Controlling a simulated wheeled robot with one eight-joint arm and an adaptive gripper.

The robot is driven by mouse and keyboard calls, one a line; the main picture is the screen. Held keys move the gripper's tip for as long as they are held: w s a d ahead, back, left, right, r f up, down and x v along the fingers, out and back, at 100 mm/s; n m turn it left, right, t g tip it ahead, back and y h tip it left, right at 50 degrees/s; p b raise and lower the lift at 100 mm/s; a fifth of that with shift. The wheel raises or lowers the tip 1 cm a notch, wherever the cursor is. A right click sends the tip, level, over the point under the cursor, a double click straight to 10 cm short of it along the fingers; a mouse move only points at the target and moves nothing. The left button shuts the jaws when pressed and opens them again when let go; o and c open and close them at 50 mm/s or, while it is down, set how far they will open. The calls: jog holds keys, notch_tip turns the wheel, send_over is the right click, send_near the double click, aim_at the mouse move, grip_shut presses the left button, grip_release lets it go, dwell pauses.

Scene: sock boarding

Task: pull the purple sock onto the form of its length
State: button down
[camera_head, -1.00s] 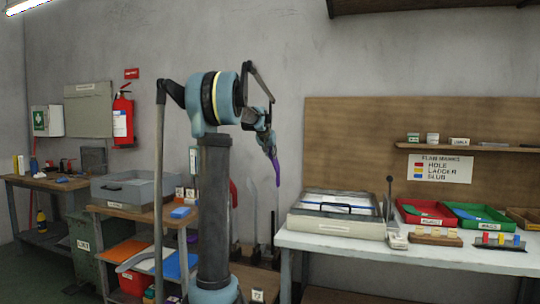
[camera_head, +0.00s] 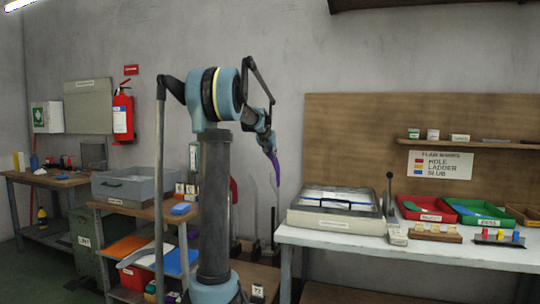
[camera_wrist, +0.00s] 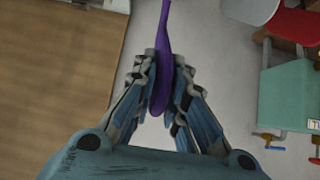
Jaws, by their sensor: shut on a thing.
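The purple sock (camera_head: 275,166) hangs from my gripper (camera_head: 267,148), high in front of the grey wall. In the wrist view my gripper (camera_wrist: 166,68) is shut on the purple sock (camera_wrist: 165,28), with fingers on both sides of it. The sock is long and narrow, and part of it lies between the fingers. Below it in the head view, thin upright forms (camera_head: 255,215) stand on a low wooden base (camera_head: 262,277), apart from the sock. My arm partly hides this group, and I cannot tell the forms' lengths.
A white bench (camera_head: 400,252) on the right bears a flat press-like box (camera_head: 335,226), a red tray (camera_head: 423,216) and a green tray (camera_head: 478,219). A wooden cart (camera_head: 130,209) with a grey box (camera_head: 130,189) stands left. In the wrist view a teal box (camera_wrist: 290,90) is at right.

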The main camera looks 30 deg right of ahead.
aim_at(271, 177)
jog(key=shift+f, duration=6.5)
jog(key=c, duration=1.5)
grip_release()
jog(key=shift+c, duration=0.2)
jog(key=v, duration=1.1)
jog(key=shift+s+a+r, duration=0.2)
jog(key=shift+a, duration=0.15)
